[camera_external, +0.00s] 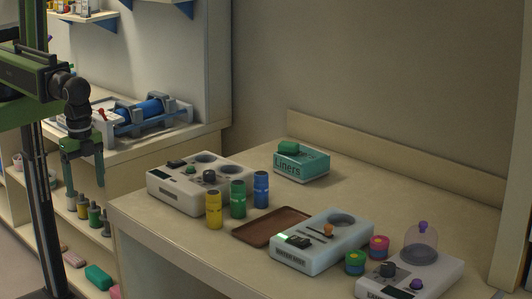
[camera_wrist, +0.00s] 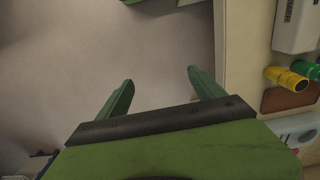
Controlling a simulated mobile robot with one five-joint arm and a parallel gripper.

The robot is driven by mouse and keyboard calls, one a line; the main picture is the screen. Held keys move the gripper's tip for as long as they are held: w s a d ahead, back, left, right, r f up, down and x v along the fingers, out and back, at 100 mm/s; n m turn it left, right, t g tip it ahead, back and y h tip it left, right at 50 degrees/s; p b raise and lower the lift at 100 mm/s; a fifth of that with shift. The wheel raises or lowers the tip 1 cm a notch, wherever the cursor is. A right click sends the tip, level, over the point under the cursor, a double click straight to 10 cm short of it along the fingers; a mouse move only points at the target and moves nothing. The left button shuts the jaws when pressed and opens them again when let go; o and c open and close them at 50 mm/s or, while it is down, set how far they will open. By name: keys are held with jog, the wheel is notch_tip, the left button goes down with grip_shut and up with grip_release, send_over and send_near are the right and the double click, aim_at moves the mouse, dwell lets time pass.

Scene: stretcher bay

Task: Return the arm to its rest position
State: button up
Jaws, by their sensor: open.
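My gripper (camera_external: 84,172) hangs at the left of the external view, left of the table and pointing down, with its green fingers apart and nothing between them. The wrist view shows the same two green fingers (camera_wrist: 156,95) spread wide over bare floor. My arm is bent at a dark joint beside the upright column.
The table (camera_external: 140,212) to the right holds a white device (camera_external: 163,196), yellow (camera_external: 214,211), green (camera_external: 238,200) and blue (camera_external: 261,190) canisters, a brown tray (camera_external: 245,231) and a Liners box (camera_external: 302,166). A shelf (camera_external: 100,249) with bottles stands behind my gripper. Floor below looks clear.

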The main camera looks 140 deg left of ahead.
notch_tip(320, 180, down, 12)
jog(key=b, duration=1.1)
jog(key=shift+b, duration=0.4)
jog(key=shift+r, duration=0.1)
